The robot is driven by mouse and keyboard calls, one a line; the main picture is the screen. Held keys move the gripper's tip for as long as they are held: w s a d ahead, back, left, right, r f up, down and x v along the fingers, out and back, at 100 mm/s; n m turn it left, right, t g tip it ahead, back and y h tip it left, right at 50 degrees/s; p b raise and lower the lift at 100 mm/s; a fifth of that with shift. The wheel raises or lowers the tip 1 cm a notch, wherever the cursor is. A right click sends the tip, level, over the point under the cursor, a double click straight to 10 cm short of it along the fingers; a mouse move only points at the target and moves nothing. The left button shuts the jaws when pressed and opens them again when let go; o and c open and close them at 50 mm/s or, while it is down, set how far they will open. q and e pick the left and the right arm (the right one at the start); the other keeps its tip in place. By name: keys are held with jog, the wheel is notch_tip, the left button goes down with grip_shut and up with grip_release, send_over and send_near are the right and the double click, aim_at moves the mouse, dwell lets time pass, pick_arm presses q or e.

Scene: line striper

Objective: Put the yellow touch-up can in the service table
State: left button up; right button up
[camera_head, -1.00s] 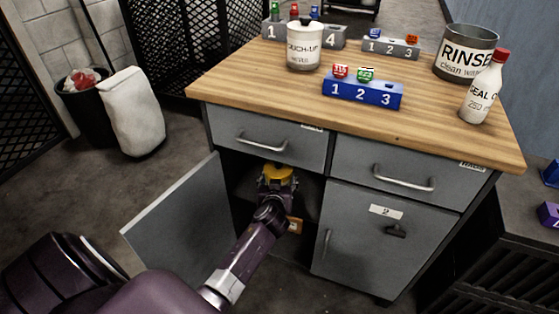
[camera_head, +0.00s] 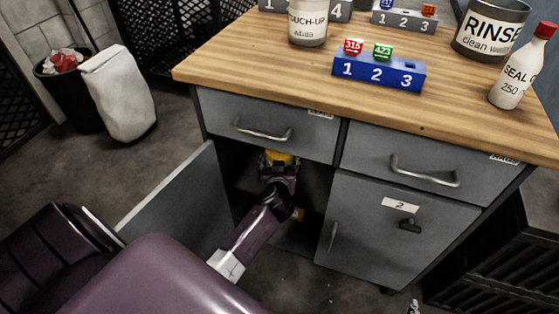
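The service table (camera_head: 390,232) is a grey cabinet with a wooden top, two drawers and two lower doors. Its left door (camera_head: 178,205) stands open. My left gripper (camera_head: 278,164) is inside the left compartment, just below the left drawer. The yellow touch-up can (camera_head: 279,157) shows at its fingertips, and the gripper appears shut on it. The gripper hides most of the can, and its base cannot be seen. My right gripper cannot be made out.
On the top stand a white touch-up can (camera_head: 308,24), a blue numbered block (camera_head: 378,74), a rinse can (camera_head: 489,30) and a white bottle (camera_head: 519,75). An orange item (camera_head: 299,214) shows low in the compartment. The right door (camera_head: 385,225) is closed. A bin (camera_head: 72,92) stands left.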

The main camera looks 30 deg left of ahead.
pick_arm(q)
jog(key=shift+f, duration=0.25)
pick_arm(e)
jog(key=shift+w+a+r+t, duration=0.35)
jog(key=shift+w+r, duration=0.15)
jog(key=shift+w, duration=0.1)
jog(key=shift+w+a+r+t, duration=0.2)
jog(key=shift+w+r+t, duration=0.15)
jog(key=shift+w+r, duration=0.15)
pick_arm(q)
jog(key=o, duration=1.3)
jog(key=shift+c, duration=0.2)
pick_arm(e)
jog(key=shift+w, duration=0.1)
